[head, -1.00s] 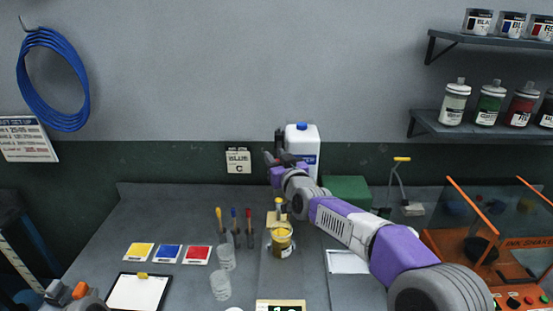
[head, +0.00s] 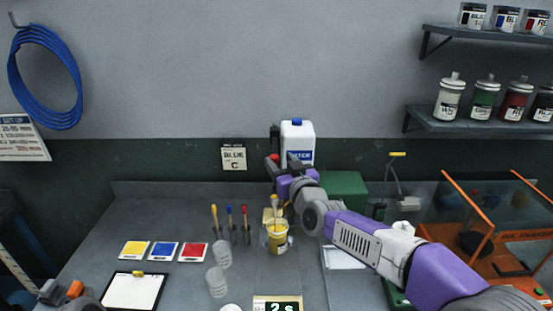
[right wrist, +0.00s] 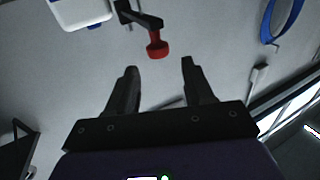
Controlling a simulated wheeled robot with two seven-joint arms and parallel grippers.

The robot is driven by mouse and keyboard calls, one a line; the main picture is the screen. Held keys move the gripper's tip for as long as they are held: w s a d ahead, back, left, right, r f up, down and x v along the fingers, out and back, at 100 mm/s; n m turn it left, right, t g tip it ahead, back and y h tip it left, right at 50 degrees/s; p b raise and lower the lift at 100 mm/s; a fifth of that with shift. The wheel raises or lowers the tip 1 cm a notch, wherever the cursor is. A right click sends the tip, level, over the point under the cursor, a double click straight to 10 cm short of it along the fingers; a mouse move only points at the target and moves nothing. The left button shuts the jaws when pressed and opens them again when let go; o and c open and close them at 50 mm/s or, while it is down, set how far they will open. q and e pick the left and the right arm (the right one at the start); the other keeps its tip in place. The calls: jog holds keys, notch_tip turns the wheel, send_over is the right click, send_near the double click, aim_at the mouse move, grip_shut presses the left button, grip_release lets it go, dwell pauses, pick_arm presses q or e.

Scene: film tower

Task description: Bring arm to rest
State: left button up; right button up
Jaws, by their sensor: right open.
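My right arm reaches in from the lower right of the head view. Its gripper (head: 283,163) is raised over the back of the bench, in front of the white water jug (head: 298,146). In the right wrist view the two dark fingers (right wrist: 158,80) stand apart with nothing between them. A red knob on a dark lever (right wrist: 157,46) shows just beyond the fingertips, apart from them. My left gripper (head: 62,290) shows only partly at the lower left corner of the head view; its jaws cannot be made out.
A green box (head: 343,188) and an orange ink shaker (head: 490,245) stand right. The back left bench is clear.

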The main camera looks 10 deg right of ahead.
jog(key=shift+s, duration=0.35)
